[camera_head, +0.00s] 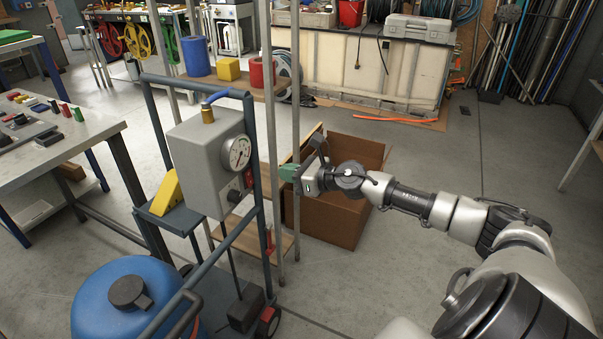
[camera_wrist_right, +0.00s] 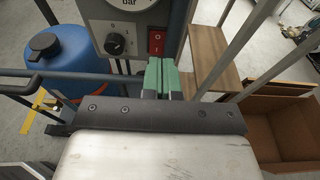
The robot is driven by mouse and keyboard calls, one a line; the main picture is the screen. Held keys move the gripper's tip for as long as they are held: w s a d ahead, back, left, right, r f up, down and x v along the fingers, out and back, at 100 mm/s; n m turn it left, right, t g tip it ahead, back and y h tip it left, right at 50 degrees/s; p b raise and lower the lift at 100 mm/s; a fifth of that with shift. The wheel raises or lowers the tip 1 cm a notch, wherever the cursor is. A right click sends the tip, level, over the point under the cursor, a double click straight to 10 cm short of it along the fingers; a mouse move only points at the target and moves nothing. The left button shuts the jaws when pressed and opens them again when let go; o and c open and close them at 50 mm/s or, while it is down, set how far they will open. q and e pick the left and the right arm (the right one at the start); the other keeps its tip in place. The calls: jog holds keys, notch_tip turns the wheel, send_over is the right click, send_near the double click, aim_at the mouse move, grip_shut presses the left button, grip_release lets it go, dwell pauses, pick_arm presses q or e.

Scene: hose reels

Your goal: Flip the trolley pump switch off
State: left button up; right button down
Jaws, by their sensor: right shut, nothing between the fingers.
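The pump trolley carries a grey control box (camera_head: 195,160) with a round dial gauge (camera_head: 237,153) on its panel. The red rocker switch (camera_head: 248,178) is on the panel's right edge, and it also shows in the right wrist view (camera_wrist_right: 156,42), with white marks on it. A black knob (camera_wrist_right: 115,44) is to its left. My right gripper (camera_head: 287,173) has green fingertips that are pressed together and empty. In the right wrist view the fingertips (camera_wrist_right: 161,75) are just below the switch; whether they touch the panel I cannot tell. My left gripper is not in view.
The trolley's blue tank (camera_head: 130,312) stands at the lower left, inside a dark tube frame (camera_head: 270,160). Thin grey posts of a wooden shelf stand (camera_head: 250,240) rise close beside my right gripper. An open brown box (camera_head: 335,210) is on the floor behind. A workbench (camera_head: 60,150) is at left.

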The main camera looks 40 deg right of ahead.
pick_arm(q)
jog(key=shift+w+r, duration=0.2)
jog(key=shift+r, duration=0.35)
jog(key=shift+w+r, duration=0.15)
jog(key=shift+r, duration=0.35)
pick_arm(e)
jog(key=shift+s+d+r, duration=0.2)
jog(key=shift+s+r, duration=0.1)
jog(key=shift+s, duration=0.25)
jog(key=shift+s+d+r, duration=0.2)
jog(key=shift+s+r, duration=0.1)
jog(key=shift+s, duration=0.3)
jog(key=shift+s+d+r, duration=0.2)
jog(key=shift+s+r, duration=0.1)
jog(key=shift+s, duration=0.25)
jog(key=shift+f, duration=0.1)
